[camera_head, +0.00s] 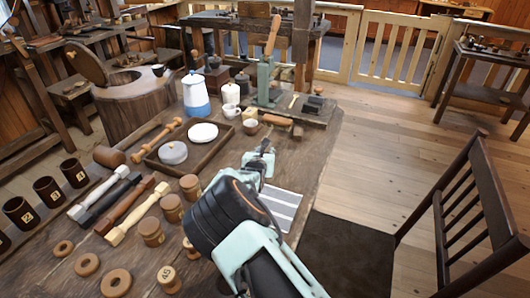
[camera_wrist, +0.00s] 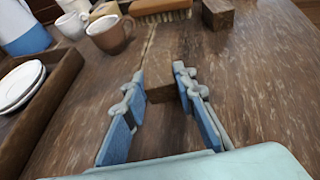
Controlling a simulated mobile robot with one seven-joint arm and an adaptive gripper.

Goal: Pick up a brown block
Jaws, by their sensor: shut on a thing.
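A small brown block (camera_wrist: 160,90) sits between the fingertips of my gripper (camera_wrist: 158,84) in the wrist view. The blue-padded fingers are shut on it from both sides. The block is at or just above the wooden table; I cannot tell if it touches. In the head view my gripper (camera_head: 263,153) is over the table, right of the wooden tray, and the held block cannot be made out there. A second brown block (camera_wrist: 217,14) stands farther off at the top right of the wrist view, apart from my gripper.
A brown cup (camera_wrist: 110,34) and a brush (camera_wrist: 160,8) are ahead of my gripper. The tray (camera_wrist: 62,92) with white dishes is on its left. A striped sheet (camera_head: 284,207) lies near the table's right edge. A chair (camera_head: 470,200) stands beyond that edge.

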